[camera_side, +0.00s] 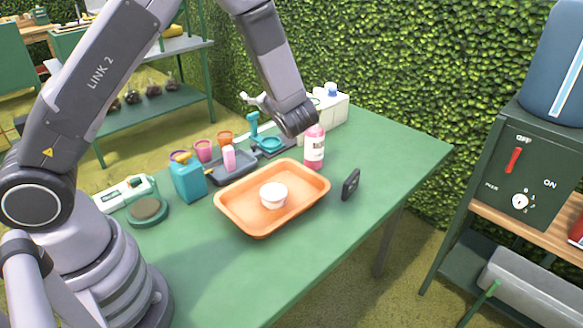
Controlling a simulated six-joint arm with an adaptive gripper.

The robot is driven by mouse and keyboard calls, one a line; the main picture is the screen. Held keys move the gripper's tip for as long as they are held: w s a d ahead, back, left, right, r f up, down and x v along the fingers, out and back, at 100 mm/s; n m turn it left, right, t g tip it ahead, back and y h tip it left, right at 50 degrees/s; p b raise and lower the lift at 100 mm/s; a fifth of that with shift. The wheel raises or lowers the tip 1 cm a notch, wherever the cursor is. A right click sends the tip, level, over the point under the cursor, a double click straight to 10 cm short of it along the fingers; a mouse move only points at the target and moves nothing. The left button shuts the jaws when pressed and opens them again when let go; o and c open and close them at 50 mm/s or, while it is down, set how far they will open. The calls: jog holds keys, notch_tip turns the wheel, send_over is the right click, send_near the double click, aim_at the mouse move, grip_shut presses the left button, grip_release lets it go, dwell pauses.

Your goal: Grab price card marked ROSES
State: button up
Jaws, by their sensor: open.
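A small dark card (351,184) stands upright on the green table, right of the orange tray, and is seen nearly from behind or edge-on. No lettering is readable, so I cannot tell whether it says ROSES. My gripper (252,99) is open and partly hidden behind my wrist. It is above the back of the table, up and to the left of the card, and well apart from it. I see nothing held in it.
The orange tray (231,208) holds a white tub (273,195). A pink bottle (315,147) stands behind the card. A teal bottle (188,178), cups and a grey tray (215,172) crowd the left. The table's front right is clear.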

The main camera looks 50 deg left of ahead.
jog(key=w+d+f+m+t+h, duration=0.1)
jog(key=w+d+f+m+t, duration=0.55)
jog(key=f, duration=0.25)
jog(key=m+t+h, duration=0.6)
jog(key=m+h, duration=0.5)
send_near(351, 180)
jog(key=w, duration=0.1)
jog(key=w+a+f, duration=0.1)
jog(key=w, duration=0.3)
jog(key=shift+w+a+f, duration=0.2)
jog(key=shift+a+f, duration=0.1)
jog(key=shift+a, duration=0.1)
jog(key=w, duration=0.3)
jog(key=w+a, duration=0.1)
jog(key=w, duration=0.1)
jog(key=shift+w+r, duration=0.3)
jog(key=shift+w, duration=0.05)
grip_shut()
